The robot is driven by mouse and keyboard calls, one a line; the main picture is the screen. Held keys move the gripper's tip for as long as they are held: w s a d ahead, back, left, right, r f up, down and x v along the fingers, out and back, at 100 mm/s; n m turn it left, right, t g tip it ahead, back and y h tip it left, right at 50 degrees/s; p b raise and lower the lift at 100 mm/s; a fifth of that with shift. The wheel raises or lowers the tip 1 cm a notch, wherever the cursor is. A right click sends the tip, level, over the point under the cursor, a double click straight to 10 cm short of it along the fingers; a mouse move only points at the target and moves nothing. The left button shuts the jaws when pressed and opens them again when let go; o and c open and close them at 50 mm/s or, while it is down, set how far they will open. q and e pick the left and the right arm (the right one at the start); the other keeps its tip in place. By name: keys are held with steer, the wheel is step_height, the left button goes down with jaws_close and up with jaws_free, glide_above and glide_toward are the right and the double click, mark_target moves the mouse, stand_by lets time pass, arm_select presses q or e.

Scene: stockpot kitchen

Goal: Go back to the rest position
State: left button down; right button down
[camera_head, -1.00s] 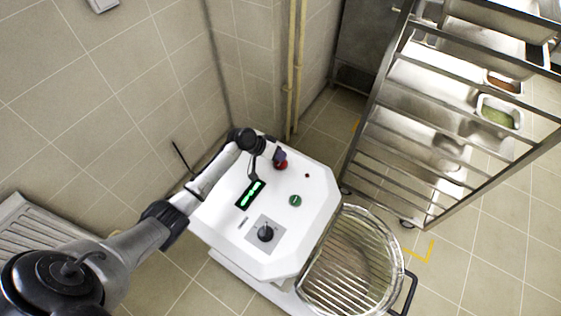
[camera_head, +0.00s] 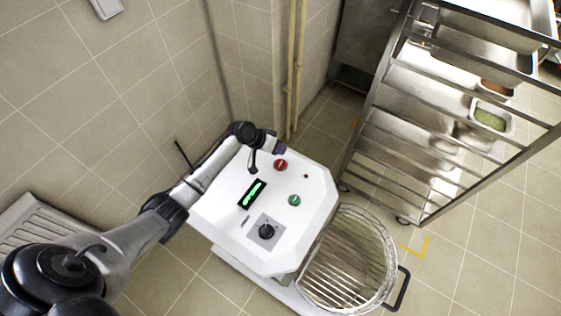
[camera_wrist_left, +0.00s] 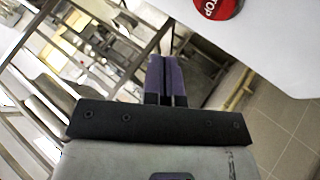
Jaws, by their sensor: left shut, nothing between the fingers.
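My left gripper (camera_head: 279,149) is above the far edge of the white control panel (camera_head: 225,225), just beyond the red stop button (camera_head: 281,165). In the left wrist view its two purple fingers (camera_wrist_left: 166,80) are together with nothing between them. The red button, marked STOP (camera_wrist_left: 217,5), shows there at the top, apart from the fingers. My right gripper is in neither view.
The panel has a green button (camera_head: 294,200), a black knob (camera_head: 266,231) and a lit display (camera_head: 252,194). A round wire-guarded pot (camera_head: 350,262) stands beside it. A metal rack (camera_head: 440,215) with trays is at right. Pipes (camera_head: 291,75) run along the wall.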

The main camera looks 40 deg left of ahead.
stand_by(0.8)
arm_select(q)
steer(key=shift+s+f+g, duration=0.25)
steer(key=shift+s+g, duration=0.05)
steer(key=shift+s+a+r+m+g+y, duration=0.3)
steer(key=shift+s+r+g+y, duration=0.2)
steer(key=shift+y, duration=0.3)
step_height(320, 180, up, 9)
steer(key=d+m+t+y, duration=0.1)
steer(key=d+m+y, duration=0.1)
steer(key=y, duration=0.1)
steer(key=s+d+r+t+y, duration=0.1)
steer(key=s+d+r+y, duration=0.15)
steer(key=s+d, duration=0.55)
steer(key=s+d+f+g, duration=0.1)
steer(key=s+d+f, duration=0.15)
steer(key=s, duration=0.65)
steer(key=s+d+f+g+h, duration=0.15)
steer(key=s+f, duration=0.25)
steer(key=s, duration=0.5)
steer(key=s+d+f+g, duration=0.1)
steer(key=s+f, duration=0.2)
steer(key=s, duration=0.5)
step_height(320, 180, up, 34)
steer(key=p, duration=3.4)
steer(key=shift+r, duration=0.25)
